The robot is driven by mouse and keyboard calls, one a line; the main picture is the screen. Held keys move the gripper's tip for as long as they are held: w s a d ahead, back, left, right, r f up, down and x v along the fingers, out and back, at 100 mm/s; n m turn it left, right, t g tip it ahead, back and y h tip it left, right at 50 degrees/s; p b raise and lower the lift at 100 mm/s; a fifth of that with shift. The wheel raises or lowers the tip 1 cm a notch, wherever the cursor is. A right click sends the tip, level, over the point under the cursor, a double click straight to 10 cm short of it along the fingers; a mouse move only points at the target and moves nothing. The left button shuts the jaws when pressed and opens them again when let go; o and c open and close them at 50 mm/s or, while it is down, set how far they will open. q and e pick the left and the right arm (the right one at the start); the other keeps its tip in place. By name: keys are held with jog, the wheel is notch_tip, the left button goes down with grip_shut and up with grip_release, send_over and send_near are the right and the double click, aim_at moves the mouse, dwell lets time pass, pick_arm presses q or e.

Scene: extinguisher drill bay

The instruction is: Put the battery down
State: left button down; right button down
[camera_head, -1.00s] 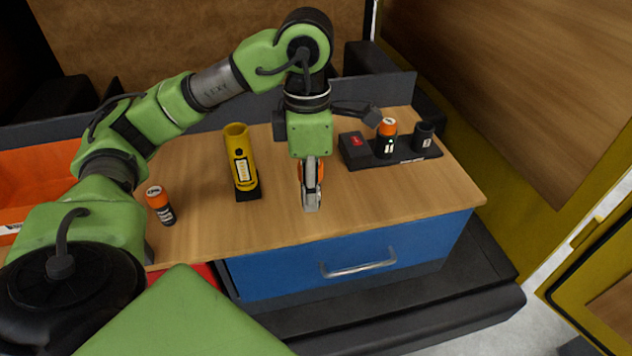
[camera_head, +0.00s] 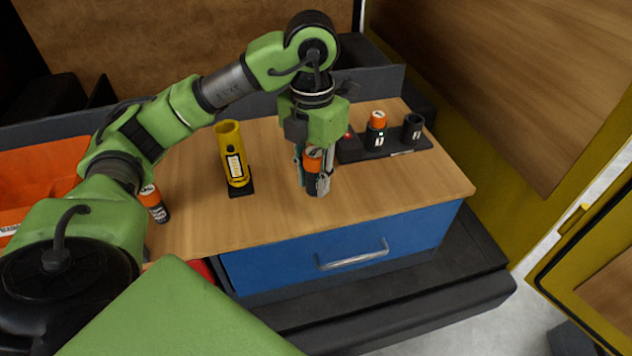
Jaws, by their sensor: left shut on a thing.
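My left gripper (camera_head: 316,180) points down over the wooden worktop (camera_head: 265,215), right of the yellow flashlight. It is shut on an orange-topped black battery (camera_head: 314,160), which is upright between the fingers. The fingers hide part of the battery, and I cannot tell whether its base touches the wood. A second orange and black battery (camera_head: 154,204) stands on the worktop at the left, beside my arm. Another orange-topped battery (camera_head: 377,122) sits in the black charger (camera_head: 397,153) at the back right. My right gripper is not in view.
The yellow flashlight body (camera_head: 232,153) stands in a dark base left of the gripper. The charger has an empty-looking socket (camera_head: 412,128) at its right. An orange bin (camera_head: 40,180) is at the far left. A blue drawer (camera_head: 350,245) is below the worktop's front edge. Wood is clear right of the gripper.

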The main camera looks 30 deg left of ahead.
pick_arm(q)
jog(key=w+a+f, duration=0.1)
jog(key=w+f, duration=0.1)
jog(key=w+a+f+p, duration=0.1)
jog(key=w+a+f, duration=0.1)
jog(key=w+f, duration=0.1)
jog(key=w+a+f+p, duration=0.1)
jog(key=w+a+f, duration=0.1)
jog(key=shift+w+f, duration=0.2)
jog(key=shift+w, duration=0.15)
jog(key=f+p, duration=0.2)
jog(key=f, duration=0.1)
jog(key=shift+w, duration=0.2)
jog(key=shift+f, duration=0.35)
jog(key=shift+f, duration=0.2)
jog(key=c, duration=1.7)
grip_release()
